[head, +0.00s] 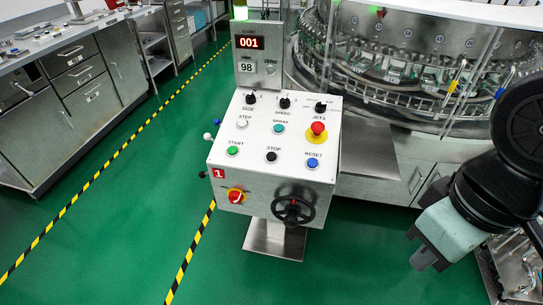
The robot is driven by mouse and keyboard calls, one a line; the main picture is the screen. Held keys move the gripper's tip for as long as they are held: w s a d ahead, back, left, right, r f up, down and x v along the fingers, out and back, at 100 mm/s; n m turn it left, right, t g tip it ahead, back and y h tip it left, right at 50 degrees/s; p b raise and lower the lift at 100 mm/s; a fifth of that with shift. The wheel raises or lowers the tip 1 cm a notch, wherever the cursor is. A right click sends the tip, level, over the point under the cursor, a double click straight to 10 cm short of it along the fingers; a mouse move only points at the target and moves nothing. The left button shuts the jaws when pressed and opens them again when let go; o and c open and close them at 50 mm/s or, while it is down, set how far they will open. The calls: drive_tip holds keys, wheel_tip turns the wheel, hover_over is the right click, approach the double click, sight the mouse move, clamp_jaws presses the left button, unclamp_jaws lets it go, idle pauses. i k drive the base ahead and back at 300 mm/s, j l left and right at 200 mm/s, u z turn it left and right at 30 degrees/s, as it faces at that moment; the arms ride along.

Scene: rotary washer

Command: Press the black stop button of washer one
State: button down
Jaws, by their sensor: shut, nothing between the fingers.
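The control pedestal of washer one (222,191) stands in the middle of the head view, with a red "1" label at its lower left front corner. Its black stop button (271,157) sits on the sloping white panel, below the word STOP, between the green start button (233,151) and the blue reset button (313,163). My gripper (424,259) is at the lower right, pointing down and left, shut and empty. It is well to the right of the panel and apart from it. Nothing hides the stop button.
A red emergency knob (318,128) and a teal button (278,128) are higher on the panel. The rotary washer (410,60) stands behind. Green floor (110,220) is free at left.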

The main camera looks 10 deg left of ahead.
sight(270, 156)
drive_tip(key=i+j, duration=0.75)
drive_tip(key=j+u, duration=0.05)
drive_tip(key=j, duration=0.05)
